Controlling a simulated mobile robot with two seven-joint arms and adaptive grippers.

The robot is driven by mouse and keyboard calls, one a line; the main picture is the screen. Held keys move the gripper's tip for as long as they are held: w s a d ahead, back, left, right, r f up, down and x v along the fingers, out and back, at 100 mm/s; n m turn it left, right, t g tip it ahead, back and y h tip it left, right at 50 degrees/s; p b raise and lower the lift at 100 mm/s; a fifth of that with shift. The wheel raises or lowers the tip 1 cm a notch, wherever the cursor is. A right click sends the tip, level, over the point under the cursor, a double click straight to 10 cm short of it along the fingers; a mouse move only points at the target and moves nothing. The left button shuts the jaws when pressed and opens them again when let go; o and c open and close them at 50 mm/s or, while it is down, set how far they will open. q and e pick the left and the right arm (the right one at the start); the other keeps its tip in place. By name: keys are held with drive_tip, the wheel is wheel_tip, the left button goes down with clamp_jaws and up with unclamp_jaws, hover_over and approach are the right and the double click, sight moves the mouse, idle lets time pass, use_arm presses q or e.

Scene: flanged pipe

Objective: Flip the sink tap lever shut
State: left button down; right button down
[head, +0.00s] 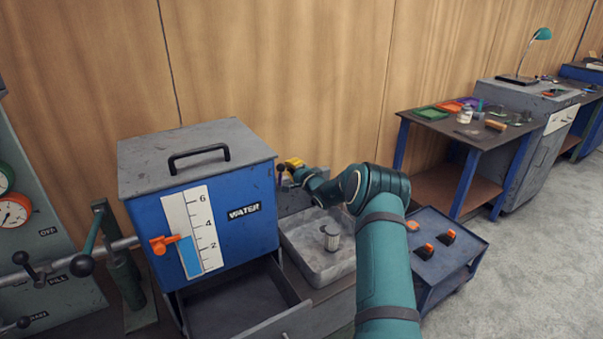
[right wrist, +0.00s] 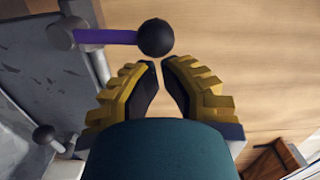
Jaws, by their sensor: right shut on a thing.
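The sink tap lever is a purple rod (right wrist: 105,37) with a dark ball knob (right wrist: 156,38) at its end, on a grey pivot in the right wrist view. In the head view the lever (head: 281,171) is a small purple piece behind the sink (head: 296,240), close to the blue water tank. My left gripper is not in view.
The blue water tank (head: 225,225) stands left of the sink, above an open drawer (head: 245,305). A small metal cylinder (head: 331,238) stands in the sink. A low blue cart (head: 440,250) with orange-topped items is right of my arm.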

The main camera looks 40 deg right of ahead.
drive_tip(key=s+d, duration=0.1)
drive_tip(key=s, duration=1)
drive_tip(key=shift+s+d+r, duration=0.15)
drive_tip(key=shift+d, duration=0.1)
